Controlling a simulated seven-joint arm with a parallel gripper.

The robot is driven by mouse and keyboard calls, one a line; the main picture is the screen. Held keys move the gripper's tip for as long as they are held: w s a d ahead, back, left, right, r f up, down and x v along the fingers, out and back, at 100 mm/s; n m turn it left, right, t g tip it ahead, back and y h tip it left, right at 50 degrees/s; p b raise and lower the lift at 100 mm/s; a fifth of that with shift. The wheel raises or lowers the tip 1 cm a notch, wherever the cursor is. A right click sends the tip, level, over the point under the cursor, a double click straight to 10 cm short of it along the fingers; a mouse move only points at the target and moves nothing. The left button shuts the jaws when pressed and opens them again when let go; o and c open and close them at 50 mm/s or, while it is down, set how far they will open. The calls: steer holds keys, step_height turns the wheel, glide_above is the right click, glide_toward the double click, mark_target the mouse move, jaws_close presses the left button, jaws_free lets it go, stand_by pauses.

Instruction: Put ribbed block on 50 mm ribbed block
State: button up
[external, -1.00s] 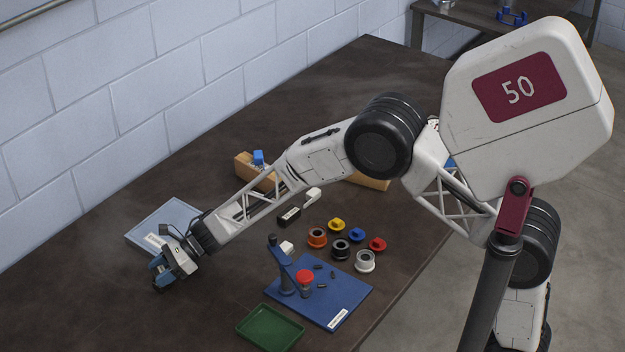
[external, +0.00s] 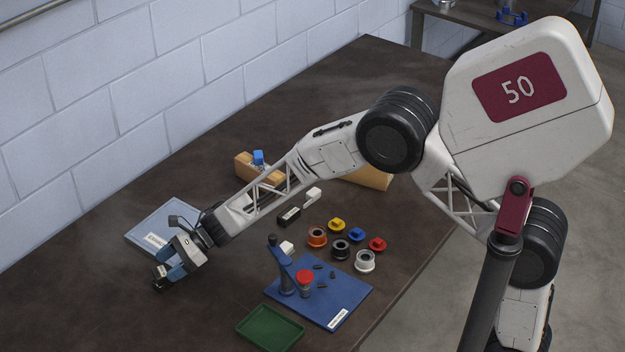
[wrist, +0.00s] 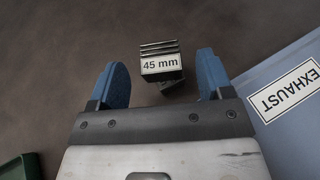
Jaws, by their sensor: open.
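In the wrist view a dark ribbed block (wrist: 160,47) with a white "45 mm" label lies between the tips of my gripper's blue fingers (wrist: 162,64). The fingers are open, with a gap on each side of the block. A second dark shape (wrist: 173,86) shows just below it, and I cannot tell whether it is part of the same block. In the external view my gripper (external: 165,277) is low over the table at the left, partly hiding the block. A black block with a white label (external: 289,215) lies mid-table; its label is unreadable, so I cannot tell its size.
A pale blue plate marked EXHAUST (wrist: 262,92) lies right of the fingers. A green tray (external: 270,328) and a blue board (external: 345,300) with a lever press stand nearer the front. Several coloured round parts lie right of centre. Bare table surrounds the gripper on the left.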

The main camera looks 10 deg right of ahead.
steer(key=v, duration=0.8)
steer(key=shift+d, duration=0.3)
steer(key=shift+w+r, duration=0.2)
stand_by(0.4)
